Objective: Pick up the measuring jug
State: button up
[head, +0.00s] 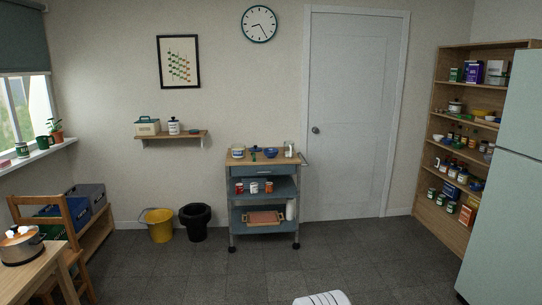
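I cannot pick out a measuring jug for certain in the head view. On the cart's wooden top, a small pale or clear vessel (238,152) stands at the left end, and a pale upright item (289,149) stands at the right end. Both are too small to tell whether either is the jug. A blue bowl (271,153) and a small green item (253,155) sit between them.
The blue-grey cart (264,171) stands against the back wall, left of the door (352,115). A yellow bucket (158,228) and a black bin (195,224) stand left of it. A chair (42,212) and table are at left, a fridge (505,160) at right. The middle floor is open.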

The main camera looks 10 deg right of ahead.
aim_at(289, 145)
jog(key=k, duration=0.4)
jog(key=z, duration=0.5)
jog(key=i, duration=0.6)
jog(key=z, duration=0.5)
jog(key=i, duration=2.7)
jog(key=u, duration=0.45)
jog(key=i, duration=1.2)
jog(key=u, duration=1.65)
jog(key=i, duration=1)
jog(key=u, duration=0.75)
